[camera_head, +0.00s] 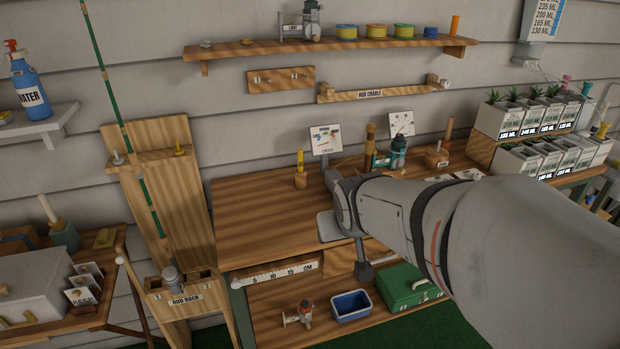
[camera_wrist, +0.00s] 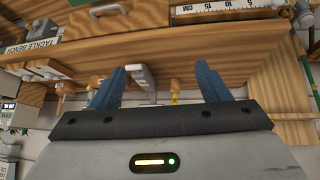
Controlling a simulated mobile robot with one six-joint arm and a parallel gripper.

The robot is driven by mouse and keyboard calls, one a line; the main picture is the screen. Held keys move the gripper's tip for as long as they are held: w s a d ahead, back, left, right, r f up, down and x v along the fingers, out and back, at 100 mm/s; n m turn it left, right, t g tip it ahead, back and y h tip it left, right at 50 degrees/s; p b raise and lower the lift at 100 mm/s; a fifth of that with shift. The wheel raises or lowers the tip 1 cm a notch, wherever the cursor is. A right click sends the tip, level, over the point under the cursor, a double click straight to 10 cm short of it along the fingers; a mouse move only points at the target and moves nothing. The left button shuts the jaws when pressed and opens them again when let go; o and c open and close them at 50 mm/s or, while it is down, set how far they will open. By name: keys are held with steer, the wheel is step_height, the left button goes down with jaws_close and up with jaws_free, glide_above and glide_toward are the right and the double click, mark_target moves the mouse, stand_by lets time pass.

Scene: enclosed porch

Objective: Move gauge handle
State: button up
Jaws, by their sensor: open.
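My gripper (camera_wrist: 160,72) shows in the wrist view with its two blue fingers wide apart. A light grey bar (camera_wrist: 140,78) lies between them, nearer the left finger; I cannot tell whether it is the gauge handle. It looks clear of both fingers. In the head view my arm reaches over the workbench (camera_head: 265,215), and my wrist hides part of the bench top. My fingers cannot be made out there. A card with a dial-like drawing (camera_head: 325,140) stands at the back of the bench. No gauge handle can be picked out with certainty.
A ruler strip (camera_head: 275,274) runs along the bench front. The lower shelf holds a blue bin (camera_head: 352,305), a green box (camera_head: 408,287) and a small reel-like item (camera_head: 298,315). Bottles and cards crowd the bench's back right. The bench top's left part is clear.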

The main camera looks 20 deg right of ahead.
steer(key=w+d+f+t+b, duration=0.3)
steer(key=w+d+f+b, duration=0.1)
steer(key=w+f, duration=0.1)
steer(key=w+d+f+t+y+b, duration=0.1)
steer(key=w+d+f+t+b, duration=0.2)
steer(key=w, duration=0.4)
steer(key=w+d+f+n+t+b, duration=0.1)
steer(key=w+d+f+t+b, duration=0.3)
steer(key=w+d+f, duration=0.1)
steer(key=shift+w+d+f+y+b, duration=0.3)
steer(key=shift+w+d+f+b, duration=0.1)
steer(key=shift+w+f, duration=0.35)
steer(key=shift+d+f+t+y+b, duration=0.25)
steer(key=shift+f+t+y+b, duration=0.05)
steer(key=shift+f+t, duration=0.2)
steer(key=w, duration=0.7)
steer(key=shift+w+a+r+p, duration=0.15)
steer(key=shift+w+p, duration=0.15)
steer(key=shift+w, duration=0.05)
